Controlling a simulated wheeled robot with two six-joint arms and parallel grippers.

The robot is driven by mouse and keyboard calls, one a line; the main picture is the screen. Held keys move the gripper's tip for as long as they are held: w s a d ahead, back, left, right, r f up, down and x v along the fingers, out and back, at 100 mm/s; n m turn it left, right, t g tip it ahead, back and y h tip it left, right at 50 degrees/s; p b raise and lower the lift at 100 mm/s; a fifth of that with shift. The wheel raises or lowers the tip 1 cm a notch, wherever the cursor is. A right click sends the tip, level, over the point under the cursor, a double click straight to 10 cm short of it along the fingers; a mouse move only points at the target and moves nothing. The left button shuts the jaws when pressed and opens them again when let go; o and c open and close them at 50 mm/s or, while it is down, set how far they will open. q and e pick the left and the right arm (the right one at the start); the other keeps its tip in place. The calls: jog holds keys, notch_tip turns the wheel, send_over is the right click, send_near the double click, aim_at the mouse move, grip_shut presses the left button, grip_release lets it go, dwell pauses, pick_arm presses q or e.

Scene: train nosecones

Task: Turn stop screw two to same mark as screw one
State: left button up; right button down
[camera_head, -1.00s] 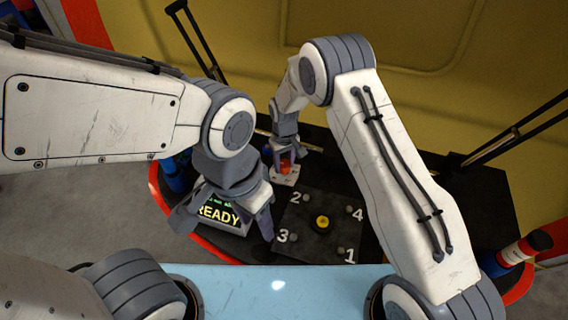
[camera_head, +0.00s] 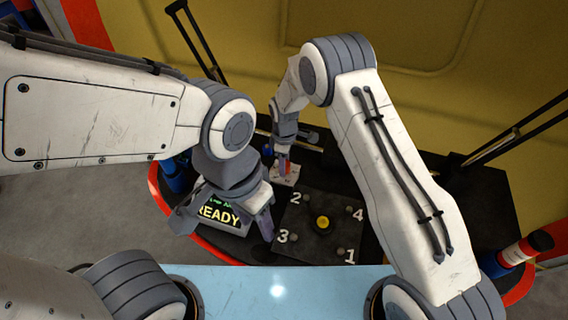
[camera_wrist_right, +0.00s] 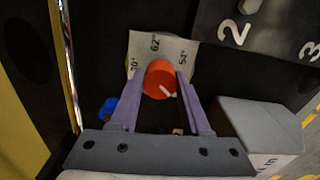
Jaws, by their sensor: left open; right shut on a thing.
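An orange round screw head (camera_wrist_right: 160,80) with a white pointer line sits on a pale plate (camera_wrist_right: 185,45) with degree marks around it. In the right wrist view the pointer line is toward the lower right, away from the marks. My right gripper (camera_wrist_right: 157,88) is shut on this orange head, one finger on each side. In the head view the right gripper (camera_head: 283,163) is small, over the same pale plate (camera_head: 287,180). My left gripper (camera_head: 226,222) is open and empty in front of the READY display. I cannot identify a second stop screw.
The READY display (camera_head: 219,213) stands left of a dark plate (camera_head: 300,246) numbered 1 to 4, with a yellow button (camera_head: 322,222). A blue part (camera_wrist_right: 108,106) lies beside the right gripper. A red and white cylinder (camera_head: 512,253) stands at the right.

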jog(key=shift+w+n, duration=0.1)
jog(key=shift+n, duration=0.4)
jog(key=shift+c, duration=1.8)
grip_release()
notch_tip(320, 180, up, 10)
jog(key=shift+r, duration=0.25)
